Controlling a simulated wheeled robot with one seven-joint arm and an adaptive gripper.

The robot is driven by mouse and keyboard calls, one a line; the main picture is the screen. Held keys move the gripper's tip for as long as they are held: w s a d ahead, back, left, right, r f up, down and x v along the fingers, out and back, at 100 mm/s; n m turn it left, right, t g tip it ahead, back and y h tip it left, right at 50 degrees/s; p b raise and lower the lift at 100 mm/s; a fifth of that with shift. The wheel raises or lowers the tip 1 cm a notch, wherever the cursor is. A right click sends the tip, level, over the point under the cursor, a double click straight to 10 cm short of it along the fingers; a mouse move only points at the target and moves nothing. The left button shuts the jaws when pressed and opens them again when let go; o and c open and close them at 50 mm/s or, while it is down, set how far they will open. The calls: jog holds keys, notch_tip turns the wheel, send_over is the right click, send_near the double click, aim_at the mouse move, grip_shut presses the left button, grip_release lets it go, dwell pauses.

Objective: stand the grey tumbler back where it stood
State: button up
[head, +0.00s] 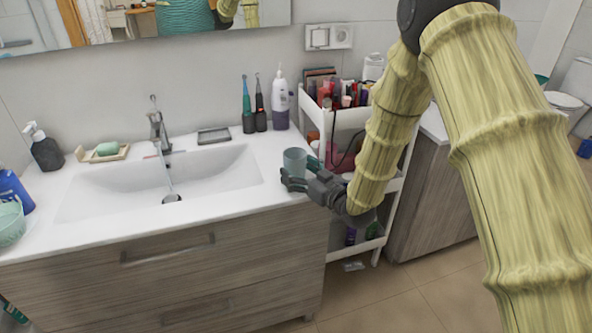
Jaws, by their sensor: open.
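The grey tumbler (295,159) is upright at the right end of the white washbasin counter, close to its edge. My gripper (297,174) reaches in from the right, low over the counter. Its jaws are open, with the dark fingers around the lower part of the tumbler. The fingers hide the tumbler's base, so I cannot tell whether they touch it or exactly how the base meets the counter.
The basin (215,170) is left of the tumbler. Two electric toothbrushes (254,108) and a pump bottle (280,103) stand behind it. A white cart (347,117) full of cosmetics stands to the right, partly behind my arm. A soap dish (103,154) sits at left.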

jog(key=b+v, duration=0.2)
jog(key=v, duration=0.8)
jog(key=shift+s+d, duration=0.25)
jog(key=shift+d, duration=0.1)
jog(key=s+d+f+m+g+h, duration=0.25)
jog(key=s+f, duration=0.25)
jog(key=f, duration=0.4)
jog(key=s+d+f+m+g+h, duration=0.1)
jog(key=s+d+f+h, duration=0.15)
jog(key=s+f, duration=0.45)
jog(key=s+d+f+m+g+h, duration=0.2)
jog(key=s+d+f, duration=0.1)
jog(key=f, duration=0.8)
jog(key=s+d+f+m+g+h, duration=0.1)
jog(key=s+f, duration=0.3)
jog(key=s, duration=0.5)
jog(key=s+d+f+m+g+h, duration=0.1)
jog(key=s+d+f+g+h, duration=0.1)
jog(key=s, duration=0.7)
jog(key=s+d+f+m+g+h, duration=0.1)
jog(key=s+d+f+g, duration=0.2)
jog(key=s, duration=0.6)
notch_tip(320, 180, down, 3)
jog(key=shift+s+d+g, duration=0.3)
jog(key=shift+g, duration=0.75)
jog(key=shift+c, duration=0.4)
